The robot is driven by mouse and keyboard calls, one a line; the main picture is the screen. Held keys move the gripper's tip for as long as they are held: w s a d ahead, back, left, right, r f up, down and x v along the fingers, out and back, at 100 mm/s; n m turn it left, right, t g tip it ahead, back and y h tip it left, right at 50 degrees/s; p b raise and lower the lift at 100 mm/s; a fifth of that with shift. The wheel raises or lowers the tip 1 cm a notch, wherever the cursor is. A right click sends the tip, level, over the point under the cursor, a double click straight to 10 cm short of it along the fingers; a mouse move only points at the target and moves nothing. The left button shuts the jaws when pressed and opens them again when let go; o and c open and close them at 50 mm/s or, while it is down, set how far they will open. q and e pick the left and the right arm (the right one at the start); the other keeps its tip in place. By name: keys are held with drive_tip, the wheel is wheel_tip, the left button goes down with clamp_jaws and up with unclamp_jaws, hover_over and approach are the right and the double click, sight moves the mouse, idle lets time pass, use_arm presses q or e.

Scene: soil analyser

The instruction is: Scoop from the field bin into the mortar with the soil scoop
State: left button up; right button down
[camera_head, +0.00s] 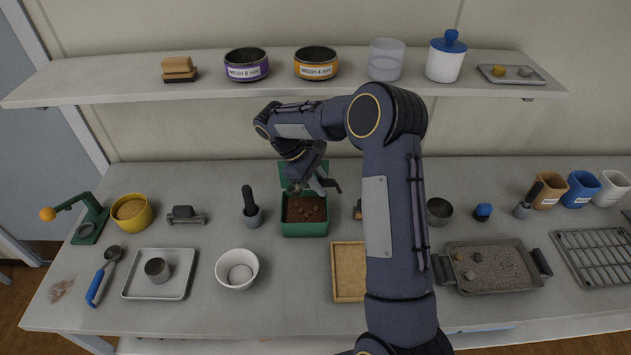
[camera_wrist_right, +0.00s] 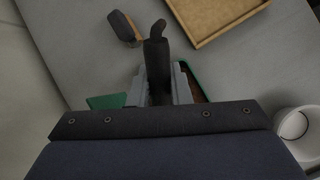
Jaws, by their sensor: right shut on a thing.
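The field bin (camera_head: 304,229) is a green open box with brown soil and lumps, its lid raised at the back. Parts of it show in the wrist view (camera_wrist_right: 105,102). My right gripper (camera_head: 312,182) is over the bin, shut on the soil scoop, whose dark handle (camera_wrist_right: 156,65) sticks out between the fingers in the wrist view. The scoop's bowl is hidden, so I cannot tell whether it holds or touches soil. A white round bowl, apparently the mortar (camera_head: 237,270), stands left and in front of the bin; it also shows in the wrist view (camera_wrist_right: 298,128). My left gripper is out of view.
A dark-handled pestle (camera_head: 250,206) stands left of the bin. A wooden tray (camera_head: 347,296) lies in front and to the right. A metal tray with a cup (camera_head: 189,257) and a blue-handled tool (camera_head: 99,281) are at left. A shelf (camera_head: 210,89) runs above the back.

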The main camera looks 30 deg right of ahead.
wheel_tip(320, 180, down, 9)
drive_tip(key=b, duration=0.4)
drive_tip(key=shift+r, duration=0.15)
idle(1.3)
drive_tip(key=shift+t, duration=0.3)
drive_tip(key=r+p, duration=0.2)
drive_tip(key=r, duration=0.1)
drive_tip(key=r+p, duration=0.2)
drive_tip(key=r, duration=0.2)
drive_tip(key=shift+s+d, duration=0.1)
drive_tip(key=shift+s, duration=0.1)
drive_tip(key=shift+s+d+f+m+t+y+b, duration=0.1)
drive_tip(key=shift+s+d+f+t+y+b, duration=0.5)
drive_tip(key=shift+b, duration=0.9)
drive_tip(key=shift+s+d+f+m+t+y+b, duration=0.1)
drive_tip(key=shift+s+f+t+y+b, duration=0.15)
drive_tip(key=shift+s+t+b, duration=1)
drive_tip(key=shift+s+d+f+m+t+y+b, duration=0.1)
drive_tip(key=shift+s+d+f+t+y+b, duration=0.25)
drive_tip(key=shift+b, duration=1.45)
drive_tip(key=shift+w+a, duration=0.1)
drive_tip(key=shift+a, duration=0.05)
